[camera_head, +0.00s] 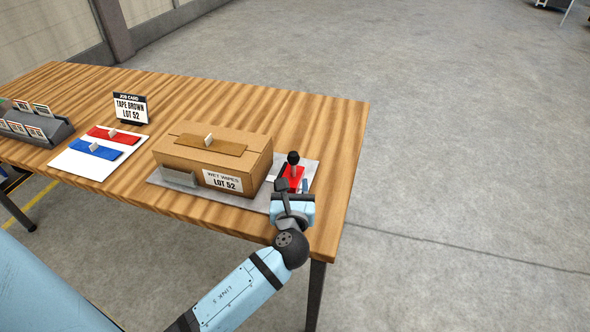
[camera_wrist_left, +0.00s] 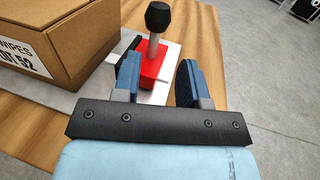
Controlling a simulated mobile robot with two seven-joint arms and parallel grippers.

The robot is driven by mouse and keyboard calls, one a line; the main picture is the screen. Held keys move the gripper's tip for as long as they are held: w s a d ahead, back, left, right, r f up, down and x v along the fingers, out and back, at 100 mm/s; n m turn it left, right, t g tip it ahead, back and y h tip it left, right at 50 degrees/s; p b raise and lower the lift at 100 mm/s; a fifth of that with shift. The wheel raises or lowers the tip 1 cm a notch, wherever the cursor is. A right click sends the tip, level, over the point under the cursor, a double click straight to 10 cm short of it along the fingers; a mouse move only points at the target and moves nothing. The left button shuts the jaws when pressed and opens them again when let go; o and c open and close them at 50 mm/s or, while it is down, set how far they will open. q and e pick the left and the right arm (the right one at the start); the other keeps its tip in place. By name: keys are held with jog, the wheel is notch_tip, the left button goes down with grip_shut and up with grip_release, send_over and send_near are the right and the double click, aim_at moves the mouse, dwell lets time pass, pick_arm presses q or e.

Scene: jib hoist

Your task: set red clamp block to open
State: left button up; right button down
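The red clamp block (camera_head: 294,174) stands on the right end of a grey plate (camera_head: 313,168) on the wooden table. A lever with a black knob (camera_head: 292,158) rises from it. In the left wrist view the red block (camera_wrist_left: 155,64) and its upright grey lever with black knob (camera_wrist_left: 158,17) lie beyond the fingers. My left gripper (camera_head: 290,196) is just in front of the block. Its two blue fingers (camera_wrist_left: 164,78) are spread apart with nothing gripped between them. The lower part of the block is partly hidden by the left finger. My right gripper is not in view.
A cardboard box (camera_head: 225,160) labelled WET WIPES LOT 52 sits on the plate left of the block. Further left are a white board (camera_head: 75,165) with red and blue pieces, a job card (camera_head: 130,108) and a card rack (camera_head: 35,125). The table's right edge is close.

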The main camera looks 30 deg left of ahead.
pick_arm(q)
jog(key=v, duration=0.5)
jog(key=shift+s+d, duration=0.25)
jog(key=shift+s, duration=0.3)
